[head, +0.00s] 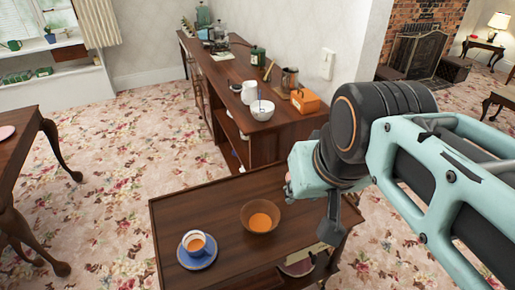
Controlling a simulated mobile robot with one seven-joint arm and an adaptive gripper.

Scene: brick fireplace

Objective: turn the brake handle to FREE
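A dark wooden trolley or low table (215,222) stands in front of me, with a lower shelf partly in view. I cannot make out a brake handle or the word FREE. A small pale plate or label (304,254) lies at the table's right front edge, too small to read. My gripper (330,235) is a dark shape pointing down over the table's right end, below my teal wrist. Its fingers overlap in this view, so I cannot see a gap or anything held. My arm hides part of the table's right side.
A long sideboard (222,76) with pots and a white bowl (262,110) stands behind. Another table (25,165) is at left. Floral carpet between them is clear.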

